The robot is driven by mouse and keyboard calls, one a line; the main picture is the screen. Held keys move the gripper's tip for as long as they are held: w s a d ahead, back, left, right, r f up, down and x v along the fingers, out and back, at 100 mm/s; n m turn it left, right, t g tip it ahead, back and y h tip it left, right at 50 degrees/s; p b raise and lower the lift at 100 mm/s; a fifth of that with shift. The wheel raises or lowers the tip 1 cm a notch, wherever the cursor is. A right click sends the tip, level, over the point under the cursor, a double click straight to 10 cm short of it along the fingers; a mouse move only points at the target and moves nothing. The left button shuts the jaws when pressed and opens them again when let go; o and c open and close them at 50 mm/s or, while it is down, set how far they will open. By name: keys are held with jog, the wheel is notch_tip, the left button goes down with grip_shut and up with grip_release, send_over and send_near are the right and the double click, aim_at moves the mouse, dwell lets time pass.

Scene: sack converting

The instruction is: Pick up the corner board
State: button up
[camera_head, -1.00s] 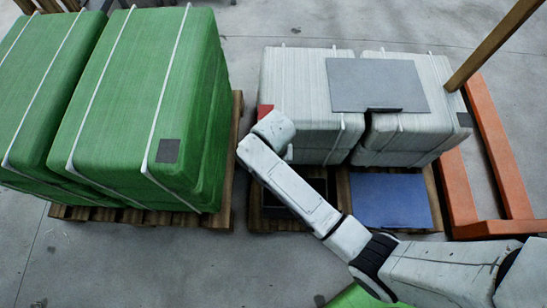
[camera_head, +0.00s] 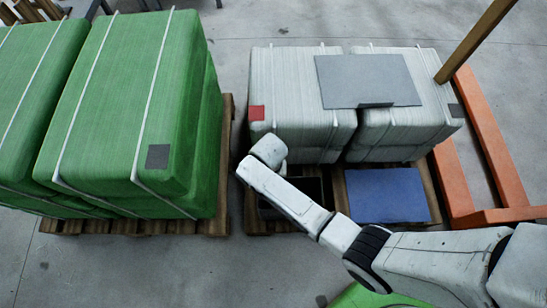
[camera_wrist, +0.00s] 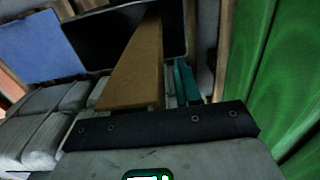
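A long brown board (camera_wrist: 135,70), probably the corner board, shows in the wrist view. Its wide near end lies at the dark bar of my gripper and it narrows away toward a black box. A teal piece (camera_wrist: 186,82), perhaps a finger of my gripper, stands just right of the board. The other finger is not clear, so I cannot tell whether the gripper is closed on the board. In the head view my arm reaches over the black box (camera_head: 316,190) on the pallet; the gripper and board are hidden there.
White wrapped sacks (camera_head: 285,85) stand behind the box, with a grey sheet (camera_head: 368,80) on top. A blue sheet (camera_head: 388,195) lies right of the box. Green wrapped stacks (camera_head: 115,110) stand left. An orange frame (camera_head: 490,140) with a wooden post (camera_head: 475,40) stands right.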

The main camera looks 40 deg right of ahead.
jog(key=shift+c, duration=0.2)
grip_shut()
dwell(0.4)
